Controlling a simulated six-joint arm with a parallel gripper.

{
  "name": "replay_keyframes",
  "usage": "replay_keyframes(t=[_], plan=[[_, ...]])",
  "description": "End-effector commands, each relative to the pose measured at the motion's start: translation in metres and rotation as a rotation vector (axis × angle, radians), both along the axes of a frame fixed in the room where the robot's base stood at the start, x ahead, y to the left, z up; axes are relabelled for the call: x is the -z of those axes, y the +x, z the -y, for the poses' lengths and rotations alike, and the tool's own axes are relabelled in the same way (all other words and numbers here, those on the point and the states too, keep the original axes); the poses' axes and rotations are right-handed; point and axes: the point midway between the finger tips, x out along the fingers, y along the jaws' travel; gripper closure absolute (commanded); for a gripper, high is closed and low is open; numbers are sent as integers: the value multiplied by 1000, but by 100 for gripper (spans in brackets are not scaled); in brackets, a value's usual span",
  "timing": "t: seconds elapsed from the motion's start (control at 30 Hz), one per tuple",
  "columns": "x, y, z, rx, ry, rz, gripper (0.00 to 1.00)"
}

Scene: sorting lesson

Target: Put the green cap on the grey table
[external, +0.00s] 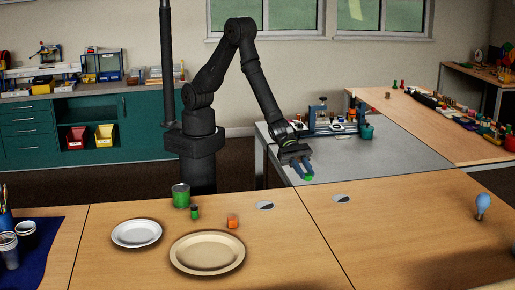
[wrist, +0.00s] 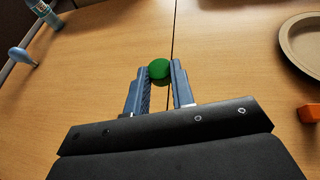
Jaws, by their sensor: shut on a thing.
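My gripper (external: 306,172) is shut on the green cap (external: 308,178), held up in the air near the front edge of the grey table (external: 400,158). In the wrist view, the cap (wrist: 159,70) is a round green thing between the blue fingertips of my gripper (wrist: 160,78). The wrist view shows wooden tabletop with a seam beyond the cap, and no grey surface. The cap's underside and its exact height are hidden.
The grey table bears a blue-framed rack (external: 335,127) with small items at its back; its middle and front are clear. The wooden table holds a beige plate (external: 207,253), white plate (external: 136,233), green can (external: 181,196), orange block (external: 232,221) and blue bulb-shaped thing (external: 483,203).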

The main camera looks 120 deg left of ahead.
Motion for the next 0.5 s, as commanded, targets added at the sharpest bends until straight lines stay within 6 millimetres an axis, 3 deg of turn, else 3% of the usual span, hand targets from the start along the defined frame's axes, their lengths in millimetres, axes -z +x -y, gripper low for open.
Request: replay_keyframes(t=[0.03, 0.2, 0.33, 0.5], plan=[[9, 1, 27, 31, 0, -1, 100], [29, 2, 88, 97, 0, -2, 100], [37, 0, 113, 123, -1, -2, 100], [48, 9, 115, 131, 0, -2, 100]])
